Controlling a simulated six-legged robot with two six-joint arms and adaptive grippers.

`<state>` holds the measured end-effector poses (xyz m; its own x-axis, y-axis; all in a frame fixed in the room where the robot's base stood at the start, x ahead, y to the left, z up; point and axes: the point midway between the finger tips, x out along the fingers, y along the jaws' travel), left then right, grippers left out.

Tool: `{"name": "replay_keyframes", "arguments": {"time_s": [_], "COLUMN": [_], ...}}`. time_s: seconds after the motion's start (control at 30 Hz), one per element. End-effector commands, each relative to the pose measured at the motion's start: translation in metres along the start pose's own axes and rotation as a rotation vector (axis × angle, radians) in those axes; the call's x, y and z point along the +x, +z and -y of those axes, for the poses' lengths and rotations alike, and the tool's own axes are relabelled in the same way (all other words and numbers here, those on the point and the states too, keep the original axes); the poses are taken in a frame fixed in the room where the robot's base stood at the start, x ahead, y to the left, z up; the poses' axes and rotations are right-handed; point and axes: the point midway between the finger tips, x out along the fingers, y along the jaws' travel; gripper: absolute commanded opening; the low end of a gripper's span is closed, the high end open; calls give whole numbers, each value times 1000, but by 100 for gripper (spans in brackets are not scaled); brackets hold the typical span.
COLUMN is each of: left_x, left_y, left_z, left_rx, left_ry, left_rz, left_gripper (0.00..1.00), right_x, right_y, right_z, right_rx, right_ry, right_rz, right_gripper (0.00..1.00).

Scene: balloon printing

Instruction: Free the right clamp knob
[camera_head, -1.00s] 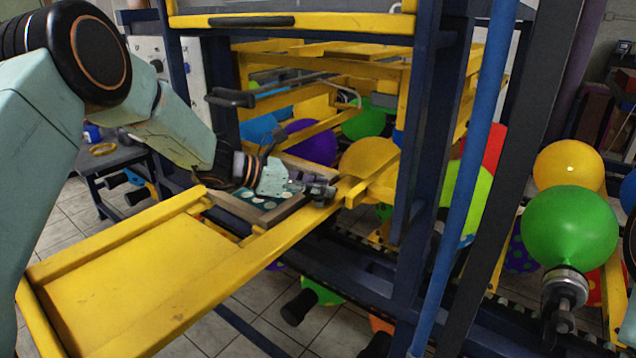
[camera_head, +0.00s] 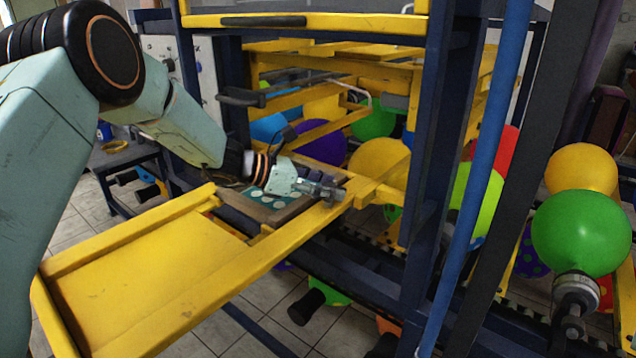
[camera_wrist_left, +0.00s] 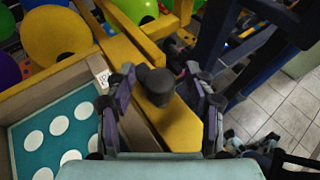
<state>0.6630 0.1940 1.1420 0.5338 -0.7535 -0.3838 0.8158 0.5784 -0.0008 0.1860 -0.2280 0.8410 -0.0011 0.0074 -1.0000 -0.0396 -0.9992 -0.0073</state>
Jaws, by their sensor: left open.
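A dark rounded clamp knob (camera_wrist_left: 157,88) stands on the yellow beam (camera_wrist_left: 178,128) in the left wrist view. My left gripper (camera_head: 330,192) is open at the right end of the print frame in the head view. In the left wrist view its two fingers stand on either side of the knob, with small gaps visible. The frame (camera_head: 262,213) has a wooden rim and a teal screen (camera_wrist_left: 62,135) with white dots. In the head view the knob is mostly hidden by the fingers.
A yellow tray (camera_head: 140,285) lies in front of the frame. Dark blue posts (camera_head: 440,150) and a blue pole (camera_head: 490,130) stand right of the gripper. Balloons hang behind, and a green balloon (camera_head: 582,232) sits on a metal holder at the right.

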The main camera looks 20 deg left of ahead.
Motion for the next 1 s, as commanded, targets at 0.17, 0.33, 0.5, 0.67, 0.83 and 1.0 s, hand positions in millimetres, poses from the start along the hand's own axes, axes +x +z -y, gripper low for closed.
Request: {"name": "replay_keyframes", "arguments": {"time_s": [0.17, 0.33, 0.5, 0.67, 0.83, 1.0], "left_x": [-23, -58, -89, -109, -118, -119], "left_y": [2, 2, 2, 1, 1, 0], "left_z": [-2, -2, -1, -1, 0, 0], "left_rx": [-3, -1, -1, -1, 0, 0], "left_ry": [4, 5, 3, 3, 1, 0], "left_rz": [5, 7, 7, 4, 2, 1], "left_gripper": [54, 54, 54, 54, 54, 54], "right_x": [0, 0, 0, 0, 0, 0], "right_y": [0, 0, 0, 0, 0, 0], "right_z": [0, 0, 0, 0, 0, 0], "right_rx": [0, 0, 0, 0, 0, 0], "right_ry": [0, 0, 0, 0, 0, 0], "right_rz": [0, 0, 0, 0, 0, 0], "right_gripper": [40, 40, 40, 40, 40, 40]}}
